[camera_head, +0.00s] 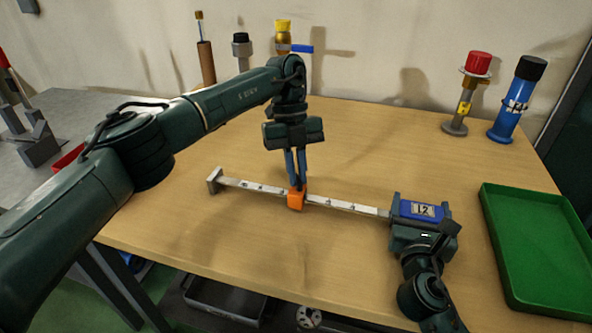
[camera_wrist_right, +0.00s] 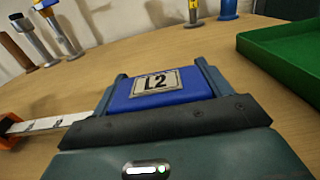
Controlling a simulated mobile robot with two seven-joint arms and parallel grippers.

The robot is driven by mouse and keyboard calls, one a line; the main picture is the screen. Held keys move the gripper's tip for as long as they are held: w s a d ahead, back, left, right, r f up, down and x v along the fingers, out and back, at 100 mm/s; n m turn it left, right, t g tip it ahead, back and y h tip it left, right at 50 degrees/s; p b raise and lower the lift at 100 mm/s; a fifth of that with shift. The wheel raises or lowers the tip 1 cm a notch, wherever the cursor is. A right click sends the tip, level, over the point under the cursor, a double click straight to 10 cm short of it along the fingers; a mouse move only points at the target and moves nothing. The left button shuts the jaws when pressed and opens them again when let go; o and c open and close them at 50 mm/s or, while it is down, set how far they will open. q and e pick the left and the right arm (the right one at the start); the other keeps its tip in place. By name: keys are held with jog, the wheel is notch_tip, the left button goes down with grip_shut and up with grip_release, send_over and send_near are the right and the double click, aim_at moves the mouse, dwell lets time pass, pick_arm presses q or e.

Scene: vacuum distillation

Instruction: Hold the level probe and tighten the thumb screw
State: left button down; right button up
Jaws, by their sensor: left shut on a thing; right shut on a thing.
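The level probe is a flat pale metal bar (camera_head: 245,186) lying across the table, with an upturned foot at its left end. Its right end is a blue block labelled L2 (camera_head: 418,210), which also shows large in the right wrist view (camera_wrist_right: 160,84). My right gripper (camera_wrist_right: 165,92) is shut on this blue block, one finger on each side. An orange slider (camera_head: 297,203) sits around the middle of the bar. My left gripper (camera_head: 298,183) points straight down and is shut at the slider's top. The thumb screw there is hidden between its fingertips.
A green tray (camera_head: 541,297) lies at the right. A blue cylinder with a black cap (camera_head: 515,105) and a red-topped stand (camera_head: 465,105) are at the back right. Several upright fittings (camera_head: 241,50) stand along the back. The tabletop behind the bar is clear.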

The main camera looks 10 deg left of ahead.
pick_arm(q)
jog(key=m+y, duration=0.1)
jog(key=m, duration=0.2)
jog(key=m+y, duration=0.1)
jog(key=m, duration=0.2)
jog(key=shift+d+m+y, duration=0.2)
jog(key=shift+m+y, duration=0.1)
dwell(0.3)
jog(key=c, duration=1.5)
grip_release()
notch_tip(320, 180, up, 10)
jog(key=shift+r, duration=0.1)
